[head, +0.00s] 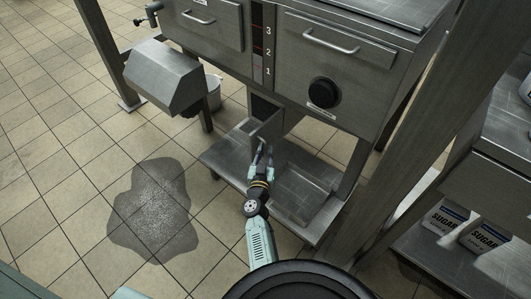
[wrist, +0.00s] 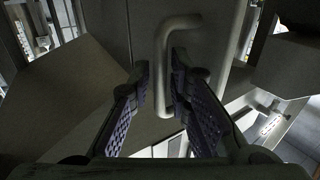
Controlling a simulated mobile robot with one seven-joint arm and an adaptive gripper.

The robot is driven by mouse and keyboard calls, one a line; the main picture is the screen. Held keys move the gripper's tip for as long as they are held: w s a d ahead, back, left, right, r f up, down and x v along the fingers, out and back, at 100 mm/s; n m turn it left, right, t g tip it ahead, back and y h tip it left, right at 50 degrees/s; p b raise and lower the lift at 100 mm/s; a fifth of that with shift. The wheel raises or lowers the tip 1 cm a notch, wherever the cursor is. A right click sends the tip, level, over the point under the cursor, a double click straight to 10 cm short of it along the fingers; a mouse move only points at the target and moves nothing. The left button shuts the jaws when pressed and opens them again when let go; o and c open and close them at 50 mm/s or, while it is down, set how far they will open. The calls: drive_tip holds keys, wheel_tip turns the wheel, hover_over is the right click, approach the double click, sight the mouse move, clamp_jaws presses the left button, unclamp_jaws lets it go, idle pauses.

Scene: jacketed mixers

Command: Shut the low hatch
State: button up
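The low hatch (head: 267,128) is a small grey metal door under the mixer body. It stands open, with a dark opening (head: 261,107) showing above and behind it. In the wrist view the hatch's bar handle (wrist: 161,70) is a bent grey bar on a flat panel. My gripper (head: 262,149) is at the hatch. In the wrist view its two dark, ridged fingers (wrist: 160,85) stand apart on either side of the handle's upright bar. A narrow gap shows at the left finger; contact at the right finger cannot be told.
A metal lower shelf (head: 225,155) lies beneath the hatch. A hooded box (head: 165,78) sticks out at the left, with a pale bucket (head: 213,92) behind it. A dark puddle (head: 152,210) lies on the tiles. A post (head: 400,140) and sugar bags (head: 487,238) stand to the right.

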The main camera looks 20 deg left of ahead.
drive_tip(key=shift+w+a, duration=0.1)
drive_tip(key=shift+w, duration=0.35)
drive_tip(key=shift+c, duration=0.3)
clamp_jaws()
